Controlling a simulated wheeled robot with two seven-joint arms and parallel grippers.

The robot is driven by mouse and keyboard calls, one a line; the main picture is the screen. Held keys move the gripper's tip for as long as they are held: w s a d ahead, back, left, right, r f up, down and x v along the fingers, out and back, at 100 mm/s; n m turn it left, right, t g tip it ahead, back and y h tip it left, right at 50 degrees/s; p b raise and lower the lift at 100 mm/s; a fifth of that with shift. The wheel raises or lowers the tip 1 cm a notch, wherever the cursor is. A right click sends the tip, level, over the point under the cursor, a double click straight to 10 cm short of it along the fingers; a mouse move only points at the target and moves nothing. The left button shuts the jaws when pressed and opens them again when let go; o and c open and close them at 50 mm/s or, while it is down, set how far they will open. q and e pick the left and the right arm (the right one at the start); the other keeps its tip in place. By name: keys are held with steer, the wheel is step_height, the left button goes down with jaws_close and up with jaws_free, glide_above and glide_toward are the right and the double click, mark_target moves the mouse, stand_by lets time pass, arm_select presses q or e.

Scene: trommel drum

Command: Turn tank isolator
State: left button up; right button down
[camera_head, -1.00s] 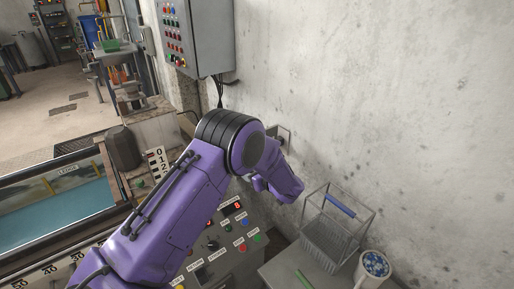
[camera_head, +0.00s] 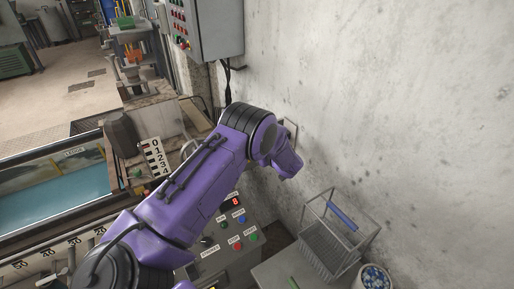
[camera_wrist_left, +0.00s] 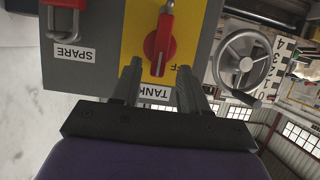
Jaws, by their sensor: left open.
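The tank isolator (camera_wrist_left: 158,45) is a red rotary handle on a yellow plate, seen upside down in the left wrist view. My left gripper (camera_wrist_left: 160,70) is open, with one dark finger on each side of the handle's lower end in the picture. I cannot tell whether either finger touches it. In the head view my purple left arm (camera_head: 195,185) reaches toward the wall; its gripper and the isolator are hidden there. My right gripper is out of view.
A padlocked "SPARE" switch (camera_wrist_left: 62,22) sits beside the isolator, and a handwheel (camera_wrist_left: 242,58) is to the right. A button panel (camera_head: 240,228) lies below my arm. A wire basket (camera_head: 335,235) and a cup (camera_head: 373,278) stand at right. A grey cabinet (camera_head: 215,30) hangs above.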

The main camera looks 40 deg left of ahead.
arm_select(q)
steer(key=shift+w+a+f, duration=0.3)
steer(key=shift+a, duration=0.3)
steer(key=shift+w+a+f, duration=0.1)
steer(key=shift+a, duration=0.2)
jaws_close()
